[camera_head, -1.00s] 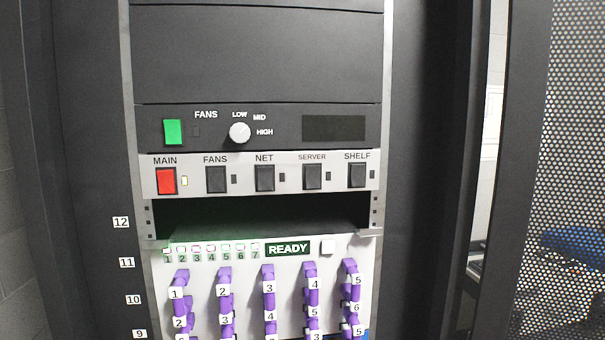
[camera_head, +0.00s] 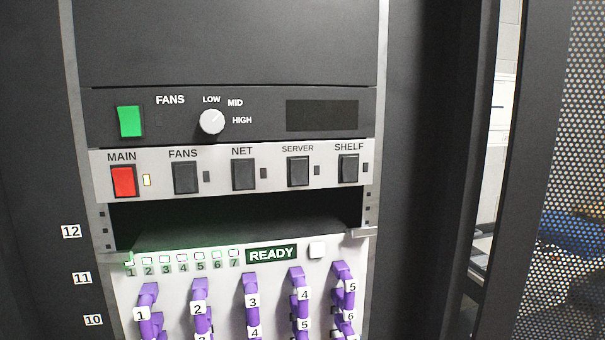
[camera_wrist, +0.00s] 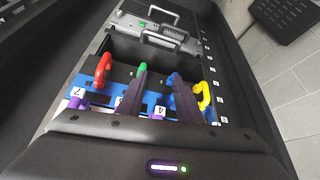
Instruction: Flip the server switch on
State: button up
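The server switch (camera_head: 297,172) is a black rocker under the label SERVER on the light switch strip, between the NET and SHELF switches. Its small indicator (camera_head: 317,170) is dark. The red MAIN switch (camera_head: 123,181) has a lit yellowish indicator beside it. In the wrist view, my gripper (camera_wrist: 158,78) shows two dark fingers standing apart with nothing clearly held between them. It points over a panel with coloured cable loops, and the server switch cannot be made out there. The gripper does not show in the head view.
Above the strip is the fan panel (camera_head: 230,117) with a green button and knob. Below are an open dark slot (camera_head: 235,220) and a READY panel with several purple cables. A perforated door (camera_head: 585,130) stands at the right. Red, green, blue and yellow loops lie around the fingers in the wrist view.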

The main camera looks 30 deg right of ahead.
jog(key=shift+o, duration=0.7)
jog(key=shift+w+r, duration=0.15)
jog(key=shift+r, duration=0.1)
jog(key=shift+o, duration=0.3)
jog(key=w+d+r+t, duration=0.1)
jog(key=w+r+t, duration=0.1)
jog(key=r, duration=0.5)
jog(key=w+d+r+m+t, duration=0.1)
jog(key=r+t, duration=0.3)
jog(key=r, duration=0.4)
jog(key=shift+w+d+r+h, duration=0.15)
jog(key=shift+w+d+h, duration=0.25)
jog(key=shift+w, duration=0.45)
jog(key=s+d+r+t+h, duration=0.1)
jog(key=r+t, duration=0.2)
jog(key=r, duration=0.7)
jog(key=s+d+r+m+t+h, duration=0.1)
jog(key=s+d+r+t+h, duration=0.1)
jog(key=r, duration=0.7)
jog(key=shift+s+d+r+t, duration=0.15)
jog(key=shift+s+r+t, duration=0.05)
jog(key=shift+r+t, duration=0.25)
jog(key=shift+w+f, duration=0.1)
jog(key=shift+w, duration=0.05)
send_near(300, 170)
jog(key=shift+x, duration=3.55)
jog(key=shift+c, duration=0.4)
